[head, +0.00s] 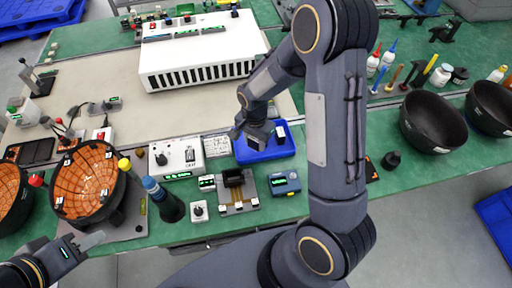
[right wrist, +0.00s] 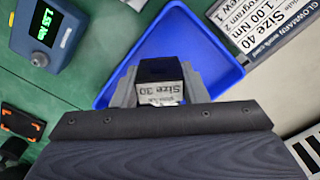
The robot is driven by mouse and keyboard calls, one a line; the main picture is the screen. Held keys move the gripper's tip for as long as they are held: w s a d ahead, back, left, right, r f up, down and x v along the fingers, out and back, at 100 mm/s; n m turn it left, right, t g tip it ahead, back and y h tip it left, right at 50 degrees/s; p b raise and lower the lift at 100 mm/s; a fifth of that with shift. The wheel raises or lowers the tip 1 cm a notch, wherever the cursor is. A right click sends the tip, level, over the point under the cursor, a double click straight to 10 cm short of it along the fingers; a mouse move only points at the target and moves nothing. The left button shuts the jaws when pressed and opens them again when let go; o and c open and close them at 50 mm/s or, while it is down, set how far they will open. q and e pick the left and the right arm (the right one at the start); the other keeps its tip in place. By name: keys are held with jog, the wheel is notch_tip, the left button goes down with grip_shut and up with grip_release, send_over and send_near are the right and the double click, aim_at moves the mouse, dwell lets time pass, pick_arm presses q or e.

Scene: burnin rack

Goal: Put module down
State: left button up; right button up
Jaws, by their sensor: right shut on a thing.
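My right gripper (head: 257,136) hangs over the blue tray (head: 262,156). In the right wrist view, my right gripper (right wrist: 160,92) is shut on a dark module (right wrist: 160,70) with a pale "Size 30" label. The blue tray (right wrist: 190,45) lies behind and below the module; I cannot tell whether the module touches it. A small dark-and-white piece (head: 281,131) shows at the tray's far right, partly hidden by my arm. My left gripper (head: 88,242) is at the lower left, by the table's front edge; its finger opening is unclear.
A printed card (head: 217,146) and white box (head: 177,158) stand left of the tray. In front are a fixture with a dark block (head: 236,190) and a blue display unit (head: 285,183). Orange-lined bowls (head: 88,185) are left, black bowls (head: 432,123) right. A white slotted rack (head: 203,55) stands behind.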

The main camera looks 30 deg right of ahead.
aim_at(256, 146)
jog(key=f, duration=0.1)
jog(key=f+b, duration=0.2)
jog(key=f, duration=0.1)
jog(key=shift+w+d, duration=0.2)
jog(key=shift+d, duration=0.1)
jog(key=shift+r, duration=0.1)
jog(key=shift+f, duration=0.25)
jog(key=o, duration=0.7)
jog(key=shift+r, duration=0.2)
